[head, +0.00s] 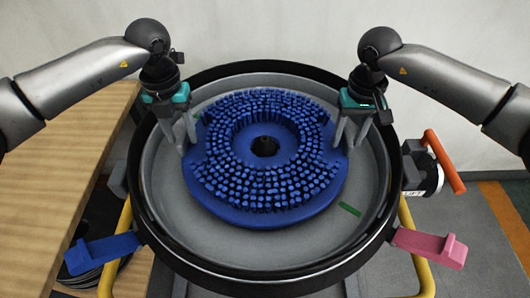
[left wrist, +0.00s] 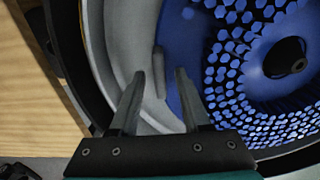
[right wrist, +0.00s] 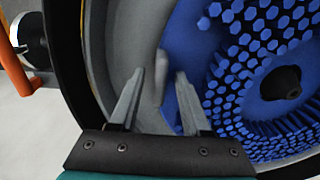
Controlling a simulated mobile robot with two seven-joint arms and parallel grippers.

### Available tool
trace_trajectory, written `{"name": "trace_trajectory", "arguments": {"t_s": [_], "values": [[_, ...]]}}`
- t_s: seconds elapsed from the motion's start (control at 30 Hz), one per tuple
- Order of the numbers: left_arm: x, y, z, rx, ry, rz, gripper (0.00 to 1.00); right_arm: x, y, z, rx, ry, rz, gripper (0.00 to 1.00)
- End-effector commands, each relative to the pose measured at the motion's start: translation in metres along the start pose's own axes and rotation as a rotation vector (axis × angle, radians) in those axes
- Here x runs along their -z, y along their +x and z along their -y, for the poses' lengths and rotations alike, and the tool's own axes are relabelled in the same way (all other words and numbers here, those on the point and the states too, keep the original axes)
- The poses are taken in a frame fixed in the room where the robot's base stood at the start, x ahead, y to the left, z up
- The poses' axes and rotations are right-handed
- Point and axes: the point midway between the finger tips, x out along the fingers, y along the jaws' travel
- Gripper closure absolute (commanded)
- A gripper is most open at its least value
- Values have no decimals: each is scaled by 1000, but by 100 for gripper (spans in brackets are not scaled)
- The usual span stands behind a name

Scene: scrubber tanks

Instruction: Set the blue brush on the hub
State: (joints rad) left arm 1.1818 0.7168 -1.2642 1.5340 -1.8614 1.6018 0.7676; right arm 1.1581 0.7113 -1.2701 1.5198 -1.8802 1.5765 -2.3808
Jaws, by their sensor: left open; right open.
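The blue brush (head: 265,205) is a round disc with rings of blue bristles facing up and a dark hole at its centre. It lies inside the round grey tank (head: 300,255) with a black rim. The hub is not clearly told apart; a dark round part (left wrist: 290,62) shows in the brush's centre hole. My left gripper (head: 187,145) is open at the brush's left edge, and in the left wrist view (left wrist: 158,85) the edge lies close to its fingers. My right gripper (head: 345,142) is open at the right edge, which shows near its fingers in the right wrist view (right wrist: 160,85).
A blue pedal (head: 103,253) sticks out at the lower left and a pink pedal (head: 430,246) at the lower right. An orange handle (head: 445,162) stands right of the tank. A wooden surface (head: 60,165) is at left. A green strip (head: 350,209) lies on the tank floor.

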Motion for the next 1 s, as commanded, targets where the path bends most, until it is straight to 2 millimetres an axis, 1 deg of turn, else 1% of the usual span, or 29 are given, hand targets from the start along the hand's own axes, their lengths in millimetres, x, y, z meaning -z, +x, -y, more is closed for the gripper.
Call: {"name": "trace_trajectory", "arguments": {"t_s": [0.03, 0.3, 0.4, 0.5, 0.67, 0.77, 0.87, 1.0], "values": [[-1, -10, 0, 0, 0, 4, 53, 0, 0, 0, 0, 0, 0, 53], [-1, -67, 0, -1, -1, 5, 53, 0, 0, 0, 0, 0, 0, 53], [-1, -85, 0, 0, -1, 4, 53, 0, 0, 0, 0, 0, 0, 53], [0, -98, 0, -1, -1, 2, 53, 0, 0, 0, 0, 0, 0, 53], [0, -109, 0, -1, 0, 1, 53, 0, -2, 0, 0, 0, -1, 53], [0, -110, 0, -1, 0, 0, 53, 1, -11, 0, 2, 0, -3, 53], [0, -110, 0, -1, 0, 0, 53, 1, -28, 0, 0, -1, -6, 53], [0, -110, 0, -1, 0, 0, 53, 1, -59, 0, 1, 0, -5, 53]]}}
